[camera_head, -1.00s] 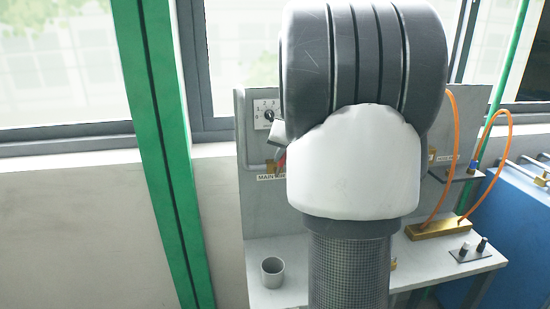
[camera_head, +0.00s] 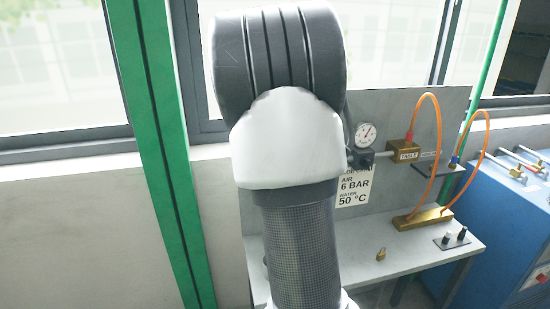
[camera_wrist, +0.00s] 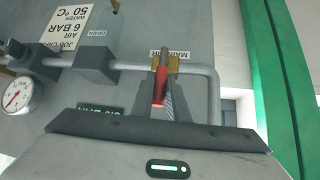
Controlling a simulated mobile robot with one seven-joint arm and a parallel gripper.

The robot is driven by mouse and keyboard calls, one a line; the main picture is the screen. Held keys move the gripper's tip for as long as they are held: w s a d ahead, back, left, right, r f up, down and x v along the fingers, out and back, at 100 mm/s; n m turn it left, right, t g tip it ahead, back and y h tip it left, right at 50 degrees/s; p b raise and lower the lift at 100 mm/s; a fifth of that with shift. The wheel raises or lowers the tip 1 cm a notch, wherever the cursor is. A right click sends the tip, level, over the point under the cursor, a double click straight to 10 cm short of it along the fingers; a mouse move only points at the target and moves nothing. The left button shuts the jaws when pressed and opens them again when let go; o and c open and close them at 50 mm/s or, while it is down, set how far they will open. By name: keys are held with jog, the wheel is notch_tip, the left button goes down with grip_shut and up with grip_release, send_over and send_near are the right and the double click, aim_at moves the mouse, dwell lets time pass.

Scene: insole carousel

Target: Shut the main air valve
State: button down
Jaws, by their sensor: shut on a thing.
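In the wrist view the main air valve has a brass body (camera_wrist: 177,64) on a grey pipe, beside a label starting "MAIN". Its red lever (camera_wrist: 160,84) extends down the picture from the body, across the line of the pipe. My gripper (camera_wrist: 165,98) is shut on this lever, with its fingers close under the brass body. In the head view my arm hides the valve, the lever and my gripper.
A pressure gauge (camera_head: 366,133) and a sign (camera_head: 353,188) are on the grey panel. A brass padlock (camera_head: 381,255) and a brass block (camera_head: 422,217) with orange hoses sit on the bench. A green post (camera_head: 150,140) stands left; a blue cabinet (camera_head: 510,225) right.

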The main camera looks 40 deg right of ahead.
jog(key=shift+f, duration=0.1)
jog(key=c, duration=1.7)
grip_release()
jog(key=shift+a, duration=0.1)
jog(key=shift+p+v, duration=2.5)
jog(key=shift+v, duration=6.2)
